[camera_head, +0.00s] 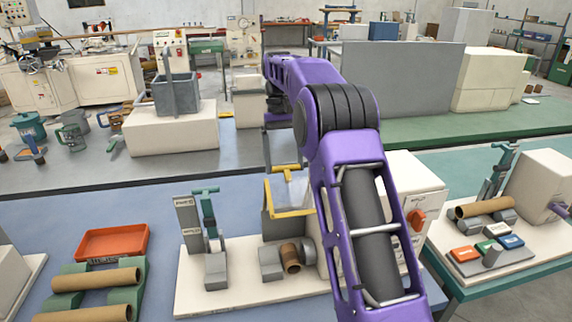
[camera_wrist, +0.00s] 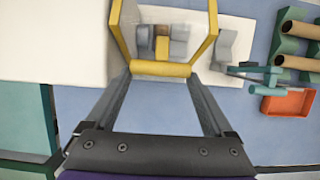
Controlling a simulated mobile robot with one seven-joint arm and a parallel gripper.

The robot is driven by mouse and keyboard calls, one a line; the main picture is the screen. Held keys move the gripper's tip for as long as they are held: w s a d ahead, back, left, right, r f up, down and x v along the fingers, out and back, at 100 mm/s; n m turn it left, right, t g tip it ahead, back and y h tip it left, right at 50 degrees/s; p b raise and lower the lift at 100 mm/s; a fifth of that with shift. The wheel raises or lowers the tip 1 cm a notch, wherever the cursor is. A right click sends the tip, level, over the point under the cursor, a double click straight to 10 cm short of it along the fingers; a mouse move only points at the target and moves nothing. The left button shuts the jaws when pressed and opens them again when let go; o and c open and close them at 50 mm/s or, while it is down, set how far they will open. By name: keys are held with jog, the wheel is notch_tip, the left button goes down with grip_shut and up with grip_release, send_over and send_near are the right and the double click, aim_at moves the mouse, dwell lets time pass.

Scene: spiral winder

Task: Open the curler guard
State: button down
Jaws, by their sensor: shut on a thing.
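The curler guard (camera_head: 290,212) is a yellow frame with a clear panel, standing over the middle machine in the head view. Its yellow side pieces also show at the top of the wrist view (camera_wrist: 207,32). Its yellow handle bar (camera_wrist: 160,69) lies across between my fingertips. My gripper (camera_wrist: 160,72) is shut on this bar, one finger at each end. In the head view my gripper (camera_head: 287,165) points down at the bar, partly hidden by my purple arm. A brown tube (camera_head: 290,257) rests on grey blocks below the guard and shows between its sides in the wrist view (camera_wrist: 162,46).
The machine stands on a cream base (camera_head: 225,300). A teal-handled clamp (camera_head: 208,225) is left of the guard. An orange tray (camera_head: 112,243) and brown tubes in green holders (camera_head: 95,280) lie further left. A white cabinet with a red switch (camera_head: 415,220) stands at the right, partly behind my arm.

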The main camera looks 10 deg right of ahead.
jog(key=shift+w+f+g, duration=0.3)
jog(key=shift+w+f, duration=0.05)
jog(key=shift+w, duration=0.15)
dwell(0.3)
jog(key=shift+c, duration=0.2)
grip_release()
jog(key=shift+o, duration=0.2)
jog(key=shift+w, duration=0.1)
jog(key=shift+s+r, duration=0.2)
